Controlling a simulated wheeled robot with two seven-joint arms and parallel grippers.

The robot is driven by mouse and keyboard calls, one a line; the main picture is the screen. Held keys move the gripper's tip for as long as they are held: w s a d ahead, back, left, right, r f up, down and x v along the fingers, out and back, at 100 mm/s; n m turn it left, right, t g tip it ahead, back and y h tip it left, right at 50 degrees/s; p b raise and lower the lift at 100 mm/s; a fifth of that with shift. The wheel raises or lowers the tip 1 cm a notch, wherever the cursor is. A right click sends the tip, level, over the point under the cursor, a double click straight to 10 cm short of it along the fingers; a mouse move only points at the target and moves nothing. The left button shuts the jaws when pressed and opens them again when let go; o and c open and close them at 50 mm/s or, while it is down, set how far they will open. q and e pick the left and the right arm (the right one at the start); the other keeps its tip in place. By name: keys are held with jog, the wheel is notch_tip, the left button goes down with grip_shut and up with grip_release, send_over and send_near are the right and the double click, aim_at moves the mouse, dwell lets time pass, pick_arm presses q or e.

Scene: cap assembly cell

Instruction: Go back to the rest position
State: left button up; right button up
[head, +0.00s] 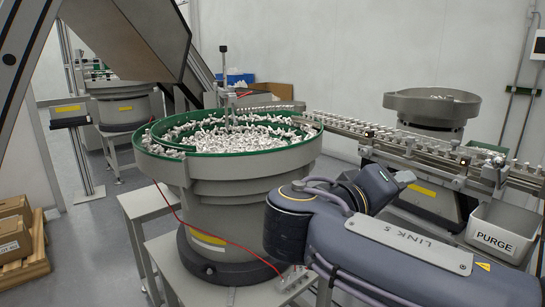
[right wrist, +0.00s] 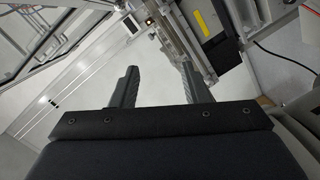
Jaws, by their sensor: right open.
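My right arm (head: 400,245) comes in from the lower right in the head view, marked "LINK 5", and bends in front of the bowl feeder's right side. The jaws at its far end cannot be made out there. In the right wrist view my right gripper (right wrist: 158,70) is open, its two dark fingers apart with nothing between them. Pale floor and metal framing show beyond the fingers. My left gripper is in neither view.
A green-lined bowl feeder (head: 228,185) full of white parts stands centre. A linear track (head: 400,142) carrying parts runs right from it. A purge bin (head: 500,232) sits at right, below the track. Another feeder bowl (head: 432,105) stands behind. Cardboard boxes (head: 14,235) lie at lower left.

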jog(key=s+d+f+n+g+y+b, duration=0.1)
jog(key=s+d+f+g+y+b, duration=0.25)
jog(key=f, duration=0.75)
jog(key=s+d+f+n+g+y+b, duration=0.1)
jog(key=s+d+f+g+y, duration=0.1)
jog(key=s+d+f+y, duration=0.65)
jog(key=s+a+f+m+t+y+b, duration=0.1)
jog(key=s+a+f+m+y+b, duration=0.25)
jog(key=f, duration=0.65)
jog(key=s+a+f+m+t+y+b, duration=0.1)
jog(key=s+a+f+m+y, duration=0.1)
jog(key=s+a+f, duration=0.6)
jog(key=w+d+r+p, duration=0.1)
jog(key=w+r+p, duration=0.2)
jog(key=r+p, duration=2.4)
jog(key=shift+r+n+g+p, duration=0.25)
jog(key=shift+n+g+p, duration=0.1)
jog(key=shift+p, duration=0.5)
